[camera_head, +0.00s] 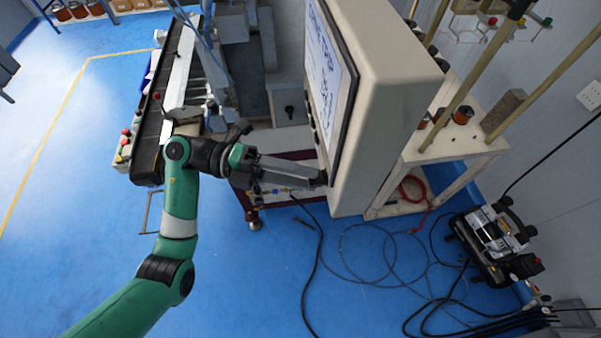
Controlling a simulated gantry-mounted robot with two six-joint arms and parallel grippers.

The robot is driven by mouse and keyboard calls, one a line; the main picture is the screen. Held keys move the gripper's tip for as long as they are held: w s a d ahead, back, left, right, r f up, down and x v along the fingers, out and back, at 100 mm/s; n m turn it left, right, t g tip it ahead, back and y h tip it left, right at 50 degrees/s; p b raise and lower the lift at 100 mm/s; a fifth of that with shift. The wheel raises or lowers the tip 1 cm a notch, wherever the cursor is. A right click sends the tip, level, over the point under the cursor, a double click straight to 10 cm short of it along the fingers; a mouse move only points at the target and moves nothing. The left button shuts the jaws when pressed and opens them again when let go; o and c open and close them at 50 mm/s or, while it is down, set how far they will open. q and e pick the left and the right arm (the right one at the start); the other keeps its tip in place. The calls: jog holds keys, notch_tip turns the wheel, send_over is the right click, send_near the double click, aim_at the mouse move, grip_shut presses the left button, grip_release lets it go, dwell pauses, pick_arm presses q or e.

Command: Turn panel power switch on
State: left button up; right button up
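A beige control panel (384,75) stands in the middle of the head view, seen from its side. Its front faces left and carries a lit screen (325,62) with a row of small dark knobs below it. My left gripper (322,178) reaches from the left to the lower edge of the panel front, its fingertips at or very near a dark part there. The power switch cannot be made out clearly; it may be hidden by the fingertips. The finger gap is too small to tell. My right gripper is not in view.
A white stand (447,142) with spools and upright poles is right of the panel. Loose cables (385,255) lie on the blue floor near a black machine (495,240). A long conveyor (155,130) runs behind my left arm. The floor at the lower left is clear.

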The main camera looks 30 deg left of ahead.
pick_arm(q)
jog(key=b+v, duration=0.1)
jog(key=v, duration=1)
jog(key=shift+a, duration=0.3)
jog(key=shift+s+r, duration=0.1)
